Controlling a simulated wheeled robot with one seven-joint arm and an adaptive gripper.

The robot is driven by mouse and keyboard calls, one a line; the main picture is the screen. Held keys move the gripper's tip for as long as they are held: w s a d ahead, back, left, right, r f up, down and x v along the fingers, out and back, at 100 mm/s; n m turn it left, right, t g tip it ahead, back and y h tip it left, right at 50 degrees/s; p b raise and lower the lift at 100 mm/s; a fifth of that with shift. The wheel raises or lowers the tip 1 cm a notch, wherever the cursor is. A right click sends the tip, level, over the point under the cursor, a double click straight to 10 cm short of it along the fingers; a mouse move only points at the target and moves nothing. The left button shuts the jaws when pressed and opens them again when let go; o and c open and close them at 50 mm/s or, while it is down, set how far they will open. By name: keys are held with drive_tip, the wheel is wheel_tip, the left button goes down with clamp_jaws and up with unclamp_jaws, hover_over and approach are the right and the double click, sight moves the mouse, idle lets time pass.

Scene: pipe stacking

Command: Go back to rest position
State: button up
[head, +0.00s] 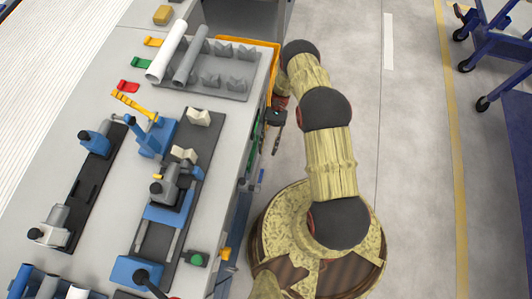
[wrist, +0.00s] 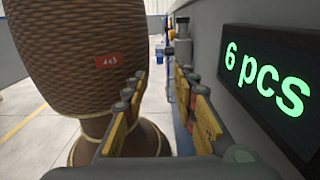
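My gripper (wrist: 163,112) is open and empty in the wrist view, with a clear gap between its two fingers. In the head view my arm bends over at the top, and the gripper end (head: 278,117) hangs low beside the right edge of the workbench, partly hidden by the arm. A white pipe (head: 167,52) and a grey pipe (head: 190,57) lie side by side on a grey rack (head: 237,94) at the far end of the bench. Nothing is held.
The workbench (head: 232,125) carries blue and grey fixtures (head: 170,185) and coloured clips (head: 128,87). A display reading "6 pcs" (wrist: 268,85) stands close on the right in the wrist view. Open floor (head: 410,140) lies right of my arm, with a blue cart (head: 495,40) beyond.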

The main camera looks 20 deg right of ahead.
idle(0.7)
drive_tip(key=s+f+t+h, duration=0.1)
drive_tip(key=s+f, duration=0.3)
drive_tip(key=w+d+r+n+t+h, duration=0.2)
drive_tip(key=r+t+h, duration=0.25)
drive_tip(key=r, duration=0.85)
drive_tip(key=w+d+r+n+t+h, duration=0.25)
drive_tip(key=r+t+h, duration=0.2)
drive_tip(key=r, duration=0.75)
drive_tip(key=s+a+r+n+t, duration=0.1)
drive_tip(key=s+r+t, duration=0.4)
drive_tip(key=r, duration=0.7)
drive_tip(key=s+a+r+n+t, duration=0.1)
drive_tip(key=s+a+r+t, duration=0.2)
drive_tip(key=r, duration=0.9)
drive_tip(key=shift+s+a+r+n+t+h, duration=0.15)
drive_tip(key=shift+s+r+n+t+h, duration=0.15)
drive_tip(key=shift+s+t, duration=0.8)
drive_tip(key=shift+w, duration=0.2)
